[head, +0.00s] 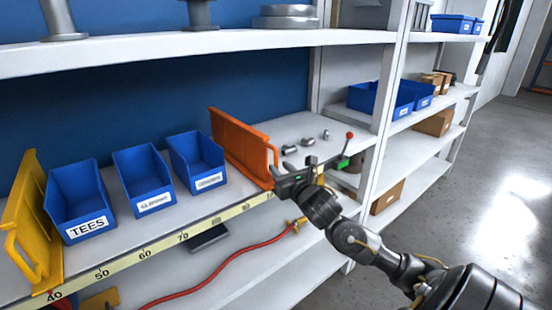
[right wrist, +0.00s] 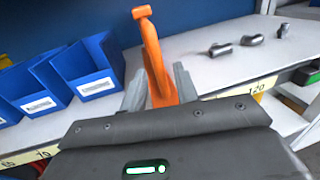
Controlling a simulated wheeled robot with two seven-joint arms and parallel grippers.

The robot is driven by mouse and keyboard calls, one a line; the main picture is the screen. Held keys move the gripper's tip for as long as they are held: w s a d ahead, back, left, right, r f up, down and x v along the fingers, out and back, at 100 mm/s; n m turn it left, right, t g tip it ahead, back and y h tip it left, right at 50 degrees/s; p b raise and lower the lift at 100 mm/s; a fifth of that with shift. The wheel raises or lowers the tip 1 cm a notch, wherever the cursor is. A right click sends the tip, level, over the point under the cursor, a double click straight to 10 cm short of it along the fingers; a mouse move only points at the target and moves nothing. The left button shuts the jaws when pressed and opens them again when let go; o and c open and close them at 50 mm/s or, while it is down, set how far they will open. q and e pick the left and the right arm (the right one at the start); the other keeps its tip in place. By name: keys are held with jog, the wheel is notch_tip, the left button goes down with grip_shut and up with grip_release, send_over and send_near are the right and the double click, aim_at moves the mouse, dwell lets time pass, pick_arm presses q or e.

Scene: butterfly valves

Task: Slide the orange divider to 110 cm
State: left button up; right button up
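The orange divider (head: 243,146) stands upright across the shelf, right of the blue bins. Its front end is near the 100 mark, partly hidden by my gripper. My right gripper (head: 277,176) is at the front handle of the divider. In the right wrist view its two grey fingers (right wrist: 160,88) lie on either side of the orange divider (right wrist: 153,60), close against it. The yellow scale strip (head: 150,249) runs along the shelf's front edge; 120 shows on it right of the divider in the right wrist view. My left gripper is not in view.
Several grey pipe fittings (head: 291,149) lie on the shelf right of the divider. Blue bins (head: 197,161) and a yellow divider (head: 33,225) stand to the left. A shelf post (head: 385,110) rises at the right. A red hose (head: 215,265) lies below.

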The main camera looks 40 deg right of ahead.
aim_at(277, 165)
jog(key=shift+p+x, duration=0.45)
jog(key=shift+x, duration=1.25)
grip_shut()
